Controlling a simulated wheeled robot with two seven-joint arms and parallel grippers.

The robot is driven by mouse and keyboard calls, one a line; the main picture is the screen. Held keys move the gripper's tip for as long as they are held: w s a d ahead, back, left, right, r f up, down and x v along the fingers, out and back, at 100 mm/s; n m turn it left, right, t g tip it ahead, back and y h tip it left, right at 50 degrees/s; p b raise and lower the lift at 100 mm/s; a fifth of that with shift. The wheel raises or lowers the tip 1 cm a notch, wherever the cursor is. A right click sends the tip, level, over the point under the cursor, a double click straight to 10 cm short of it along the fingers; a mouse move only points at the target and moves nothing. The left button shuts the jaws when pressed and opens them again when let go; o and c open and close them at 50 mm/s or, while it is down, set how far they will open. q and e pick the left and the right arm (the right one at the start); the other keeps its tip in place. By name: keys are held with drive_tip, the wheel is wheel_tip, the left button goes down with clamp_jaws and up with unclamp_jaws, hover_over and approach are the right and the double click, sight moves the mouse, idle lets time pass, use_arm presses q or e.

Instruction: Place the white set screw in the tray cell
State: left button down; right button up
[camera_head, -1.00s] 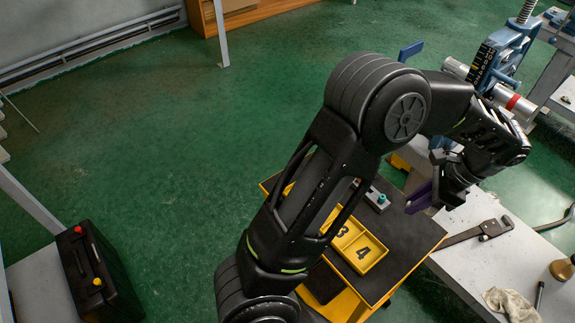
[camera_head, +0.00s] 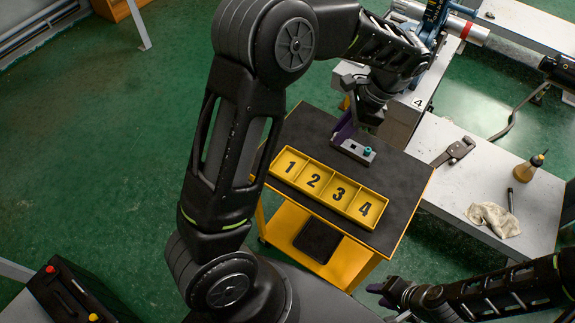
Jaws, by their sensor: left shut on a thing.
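My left gripper (camera_head: 346,131), with purple fingers, is low over the far part of the cart top, at a small grey block (camera_head: 353,150) with a teal knob (camera_head: 367,152). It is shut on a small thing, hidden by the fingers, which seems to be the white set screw. The yellow tray (camera_head: 327,190) has cells numbered 1 to 4 and lies on the cart nearer to me; the cells look empty. My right gripper (camera_head: 381,292) is at the bottom right, off the cart, its fingers partly hidden.
The dark cart top (camera_head: 405,180) is clear right of the tray.

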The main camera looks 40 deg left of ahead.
use_arm(q)
drive_tip(key=s+a+f+b, duration=0.3)
drive_tip(key=s+a, duration=0.2)
drive_tip(key=a, duration=0.5)
drive_tip(key=shift+a+b, duration=0.3)
drive_tip(key=shift+b, duration=0.1)
drive_tip(key=shift+s+f, duration=0.1)
wheel_tip(320, 180, down, 6)
drive_tip(key=shift+f, duration=0.1)
wheel_tip(320, 180, down, 3)
drive_tip(key=shift+f, duration=0.3)
